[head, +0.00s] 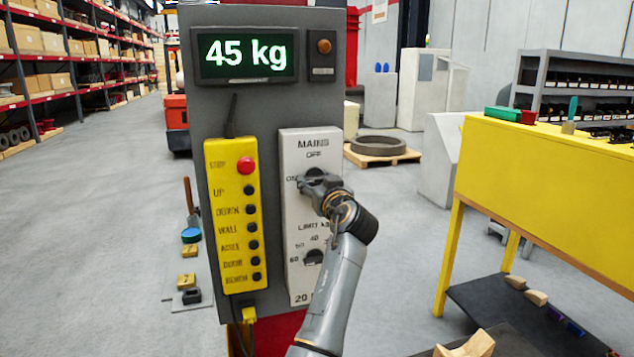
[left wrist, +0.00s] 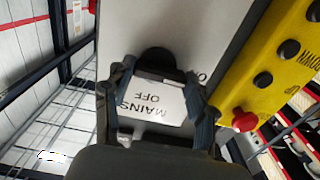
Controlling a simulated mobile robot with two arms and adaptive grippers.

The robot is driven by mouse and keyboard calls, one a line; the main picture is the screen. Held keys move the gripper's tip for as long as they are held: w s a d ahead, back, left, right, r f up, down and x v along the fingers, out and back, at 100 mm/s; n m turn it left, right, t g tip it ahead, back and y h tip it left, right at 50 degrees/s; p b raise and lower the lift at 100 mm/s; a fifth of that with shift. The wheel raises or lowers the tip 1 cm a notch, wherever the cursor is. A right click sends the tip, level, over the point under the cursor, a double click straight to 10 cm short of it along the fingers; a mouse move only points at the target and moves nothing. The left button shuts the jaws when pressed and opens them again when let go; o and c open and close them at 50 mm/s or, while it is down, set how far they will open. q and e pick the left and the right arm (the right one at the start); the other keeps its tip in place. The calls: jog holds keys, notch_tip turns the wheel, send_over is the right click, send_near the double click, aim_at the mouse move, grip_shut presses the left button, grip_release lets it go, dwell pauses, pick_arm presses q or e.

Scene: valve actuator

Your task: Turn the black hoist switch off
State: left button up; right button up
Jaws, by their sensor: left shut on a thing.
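The black hoist switch (head: 314,173) is a round knob on the light grey MAINS panel (head: 303,145), below the word OFF and beside ON. My left gripper (head: 312,184) is at the knob, with its arm rising from the bottom of the head view, and hides part of it. In the left wrist view the knob (left wrist: 158,60) sits between the fingertips of my left gripper (left wrist: 156,76), which is shut on it. Which mark the knob points to cannot be told. My right gripper is not in view.
A yellow button box (head: 233,215) with a red stop button (head: 247,165) hangs left of the panel. A lower black knob (head: 314,257) is below the switch. The display (head: 246,54) reads 45 kg. A yellow table (head: 550,180) stands at right.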

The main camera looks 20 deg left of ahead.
pick_arm(q)
jog(key=shift+m, duration=0.3)
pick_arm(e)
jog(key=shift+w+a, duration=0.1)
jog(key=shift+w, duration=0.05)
pick_arm(q)
jog(key=shift+m, duration=0.3)
jog(key=shift+r+m, duration=0.1)
jog(key=shift+m, duration=1)
jog(key=m+p, duration=0.1)
jog(key=m, duration=0.2)
jog(key=shift+w+r+m, duration=0.1)
jog(key=shift+m, duration=0.2)
jog(key=m+p, duration=0.2)
jog(key=m, duration=0.2)
jog(key=shift+r+m+p, duration=0.1)
jog(key=shift+m+p, duration=0.2)
jog(key=m+p, duration=0.1)
jog(key=m, duration=0.1)
jog(key=shift+d+m, duration=0.1)
jog(key=shift+m, duration=0.2)
jog(key=shift+w+m+p, duration=0.1)
jog(key=shift+m+p, duration=1.05)
jog(key=shift+m, duration=0.45)
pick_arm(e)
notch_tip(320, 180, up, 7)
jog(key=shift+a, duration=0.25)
